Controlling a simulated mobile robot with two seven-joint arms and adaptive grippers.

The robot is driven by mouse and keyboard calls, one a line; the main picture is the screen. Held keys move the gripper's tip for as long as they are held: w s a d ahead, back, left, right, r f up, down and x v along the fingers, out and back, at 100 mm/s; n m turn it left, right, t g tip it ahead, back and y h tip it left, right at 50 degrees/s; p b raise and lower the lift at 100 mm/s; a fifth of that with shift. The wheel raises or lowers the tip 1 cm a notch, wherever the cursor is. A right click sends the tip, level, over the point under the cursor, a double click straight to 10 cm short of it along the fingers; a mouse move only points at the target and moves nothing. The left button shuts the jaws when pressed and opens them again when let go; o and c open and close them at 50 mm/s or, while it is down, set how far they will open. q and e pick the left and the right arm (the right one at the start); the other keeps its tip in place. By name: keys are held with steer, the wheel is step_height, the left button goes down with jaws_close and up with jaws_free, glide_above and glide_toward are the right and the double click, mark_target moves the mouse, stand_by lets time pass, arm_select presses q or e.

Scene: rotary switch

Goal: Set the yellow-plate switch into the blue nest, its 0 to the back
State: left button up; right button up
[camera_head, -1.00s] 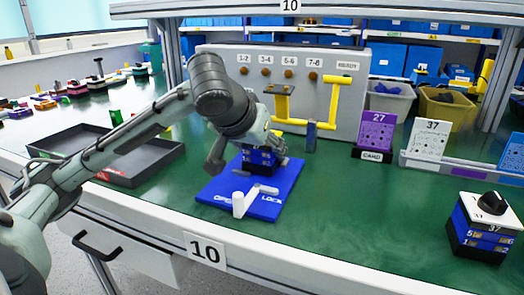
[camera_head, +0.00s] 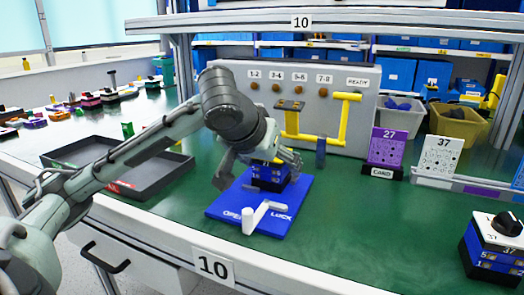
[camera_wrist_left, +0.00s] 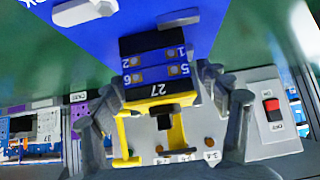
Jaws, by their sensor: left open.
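The numbered 27 switch (camera_head: 268,179) has a dark blue body with a yellow edge showing at its top. It stands on the blue nest (camera_head: 228,208), a flat plate lettered OPEN and LOCK, with a white lever (camera_head: 255,217) at its front. My left gripper (camera_head: 266,163) is over the switch and open. In the left wrist view its fingers (camera_wrist_left: 166,88) stand either side of the switch (camera_wrist_left: 155,62), with terminals 1, 2, 5, 6 visible. The gripper hides much of the switch top, so I cannot tell where its 0 points or whether it is fully seated. My right gripper is not in view.
A grey test panel (camera_head: 305,75) with a yellow frame (camera_head: 345,118) stands close behind the nest. A white-plate 37 switch (camera_head: 497,240) is at the right edge. A black tray (camera_head: 160,182) lies left. Cards 27 (camera_head: 388,146) and 37 (camera_head: 440,155) stand back right. Green bench between is clear.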

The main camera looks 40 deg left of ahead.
arm_select(q)
steer(key=p+v, duration=0.1)
steer(key=v, duration=0.4)
steer(key=shift+r, duration=0.15)
steer(key=shift+s+d+r, duration=0.1)
steer(key=shift+s, duration=0.15)
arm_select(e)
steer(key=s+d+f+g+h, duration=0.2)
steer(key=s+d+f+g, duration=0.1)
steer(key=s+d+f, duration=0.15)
arm_select(q)
steer(key=shift+b+v, duration=1.1)
steer(key=shift+v, duration=1.75)
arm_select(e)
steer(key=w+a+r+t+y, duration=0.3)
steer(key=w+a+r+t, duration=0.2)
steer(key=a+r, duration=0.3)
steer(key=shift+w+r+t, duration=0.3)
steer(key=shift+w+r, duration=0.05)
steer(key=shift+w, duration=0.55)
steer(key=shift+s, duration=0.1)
